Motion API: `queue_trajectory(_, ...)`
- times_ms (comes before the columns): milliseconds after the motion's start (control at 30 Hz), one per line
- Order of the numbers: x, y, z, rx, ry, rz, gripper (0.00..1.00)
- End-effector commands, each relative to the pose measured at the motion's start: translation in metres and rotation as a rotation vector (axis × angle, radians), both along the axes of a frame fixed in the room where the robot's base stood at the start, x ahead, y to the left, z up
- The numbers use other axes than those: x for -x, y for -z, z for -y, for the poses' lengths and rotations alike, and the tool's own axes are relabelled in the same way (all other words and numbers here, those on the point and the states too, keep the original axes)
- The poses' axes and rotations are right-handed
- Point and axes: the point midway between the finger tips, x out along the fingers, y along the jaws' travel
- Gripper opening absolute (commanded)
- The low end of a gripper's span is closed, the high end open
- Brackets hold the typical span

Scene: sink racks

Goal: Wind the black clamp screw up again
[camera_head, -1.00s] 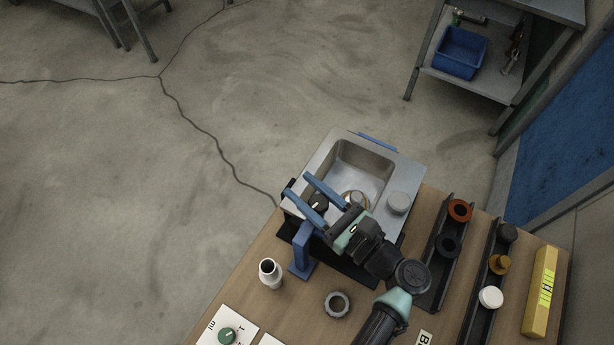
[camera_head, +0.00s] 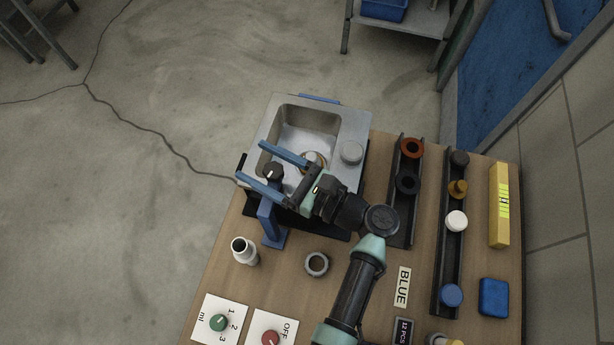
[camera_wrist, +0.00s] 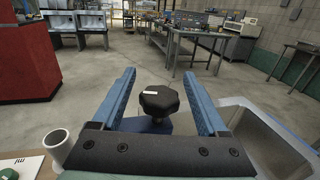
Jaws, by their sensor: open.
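The black clamp screw (camera_head: 273,171) has a lobed knob with a white mark on top. It stands over the blue clamp (camera_head: 270,225) at the sink's near left corner. My gripper (camera_head: 252,160) is open, with one long blue finger on each side of the knob. In the wrist view, the black knob (camera_wrist: 158,101) sits between the fingers of my gripper (camera_wrist: 159,74), with a clear gap on both sides. It is nearer to me than the fingertips. The lower part of the screw is mostly hidden behind the knob.
The metal sink (camera_head: 262,133) lies beside the fingers, with a grey round lid (camera_head: 351,152) on its rim. Dark racks (camera_head: 447,262) holding coloured parts are at the right.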

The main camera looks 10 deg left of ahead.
Motion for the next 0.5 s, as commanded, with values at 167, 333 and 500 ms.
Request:
queue_trajectory(167,0.008,0.003,0.031,0.001,0.008,0.001,0.76)
queue_trajectory(333,0.02,0.003,0.068,0.001,0.008,0.001,0.76)
queue_trajectory(500,0.029,0.003,0.098,0.002,0.005,-0.001,0.76)
